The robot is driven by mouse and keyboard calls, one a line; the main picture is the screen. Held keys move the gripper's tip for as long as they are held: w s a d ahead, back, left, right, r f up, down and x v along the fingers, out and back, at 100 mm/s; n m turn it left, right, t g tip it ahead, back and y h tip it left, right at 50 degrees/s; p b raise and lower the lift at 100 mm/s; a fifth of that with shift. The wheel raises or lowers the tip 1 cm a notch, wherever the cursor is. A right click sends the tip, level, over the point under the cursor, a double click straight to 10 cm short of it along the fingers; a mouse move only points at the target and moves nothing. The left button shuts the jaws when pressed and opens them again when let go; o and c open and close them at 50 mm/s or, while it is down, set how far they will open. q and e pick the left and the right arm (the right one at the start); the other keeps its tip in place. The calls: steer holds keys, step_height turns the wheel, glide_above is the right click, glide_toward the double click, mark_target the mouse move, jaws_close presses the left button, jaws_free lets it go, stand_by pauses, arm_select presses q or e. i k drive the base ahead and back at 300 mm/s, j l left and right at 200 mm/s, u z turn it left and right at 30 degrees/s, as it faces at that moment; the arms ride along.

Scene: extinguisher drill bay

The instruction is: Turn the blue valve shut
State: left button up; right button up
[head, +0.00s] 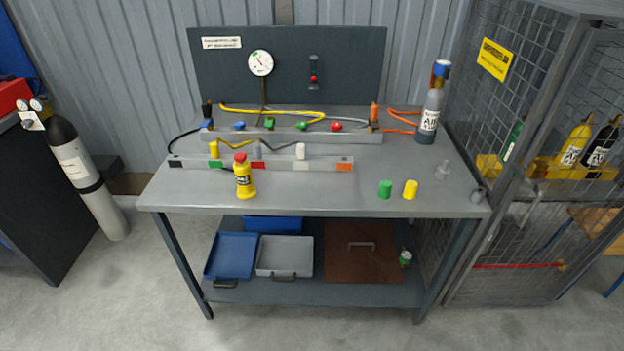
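Blue shows on several fittings. A small blue handle (239,126) sits on the long grey manifold bar (280,137) on the workbench. Another blue piece (207,124) is at the bar's left end. A blue-topped valve (441,69) crowns the grey air cylinder (431,112) standing at the bench's back right. I cannot tell from this view which is the task's valve, or whether any is open or shut. Neither of my grippers is in view.
Green (269,123) and red (336,126) knobs share the bar. A yellow bottle (244,180), a green cap (385,188) and a yellow cap (410,189) stand on the workbench (320,200). Hoses run behind. A mesh cage (520,150) borders the right.

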mark_target(239, 125)
steer(key=i+j+z, duration=0.4)
steer(key=j, duration=0.25)
steer(key=i+j+z, duration=0.1)
steer(key=j+z, duration=0.35)
steer(key=j, duration=0.3)
steer(key=i+j+z, duration=0.2)
steer(key=j, duration=0.2)
steer(key=k, duration=0.05)
